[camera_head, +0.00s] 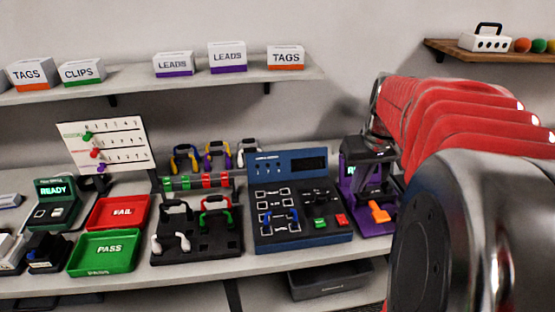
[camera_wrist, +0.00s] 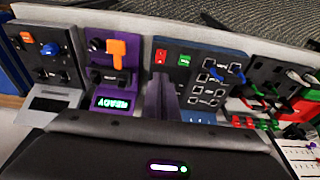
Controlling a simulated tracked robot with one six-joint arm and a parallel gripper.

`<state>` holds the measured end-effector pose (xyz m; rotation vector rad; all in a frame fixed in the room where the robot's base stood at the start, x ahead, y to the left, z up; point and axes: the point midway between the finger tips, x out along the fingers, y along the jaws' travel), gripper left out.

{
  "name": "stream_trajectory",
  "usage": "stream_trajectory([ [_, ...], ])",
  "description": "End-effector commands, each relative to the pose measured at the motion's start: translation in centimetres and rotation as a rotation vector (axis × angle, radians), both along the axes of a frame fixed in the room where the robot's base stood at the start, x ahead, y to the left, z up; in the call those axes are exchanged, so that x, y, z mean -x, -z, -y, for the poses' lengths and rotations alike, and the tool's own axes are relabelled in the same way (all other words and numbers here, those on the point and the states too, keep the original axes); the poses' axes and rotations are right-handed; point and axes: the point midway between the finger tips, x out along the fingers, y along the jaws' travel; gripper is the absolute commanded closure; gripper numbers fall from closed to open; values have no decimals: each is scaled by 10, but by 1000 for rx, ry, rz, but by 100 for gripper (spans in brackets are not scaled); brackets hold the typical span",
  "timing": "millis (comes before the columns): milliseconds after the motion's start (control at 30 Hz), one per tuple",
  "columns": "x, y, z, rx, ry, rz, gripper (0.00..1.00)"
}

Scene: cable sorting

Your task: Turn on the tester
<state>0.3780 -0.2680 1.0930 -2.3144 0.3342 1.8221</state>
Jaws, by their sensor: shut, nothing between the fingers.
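The tester is a blue panel (camera_head: 290,240) with a dark display, a green button (camera_head: 320,223) and a red button (camera_head: 341,220). A blue cable (camera_head: 294,216) lies across its ports. In the wrist view the tester (camera_wrist: 207,62) appears upside down, with its red button (camera_wrist: 160,56) and green button (camera_wrist: 184,60) visible just beyond the fingertips. My gripper (camera_wrist: 166,82) is shut and empty, above the tester's display side, which it partly hides there. In the head view my gripper is dark against the purple device, and its fingertips are hard to make out.
A purple device (camera_head: 375,222) with a lit screen and orange lever stands right of the tester. A cable stand (camera_head: 190,250), green PASS tray (camera_head: 104,252) and red FAIL tray (camera_head: 120,211) lie left. A dark bin (camera_head: 330,282) is below the bench.

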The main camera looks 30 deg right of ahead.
Motion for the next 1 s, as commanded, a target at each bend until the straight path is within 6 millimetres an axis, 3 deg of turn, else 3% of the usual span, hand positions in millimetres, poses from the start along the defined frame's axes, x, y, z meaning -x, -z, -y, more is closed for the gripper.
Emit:
stream_trajectory([
  [467, -1, 6, 1, -2, 1, -2, 100],
  [667, -6, 26, 2, -2, 0, -3, 100],
  [1000, -17, 77, 5, -2, 0, -4, 100],
])
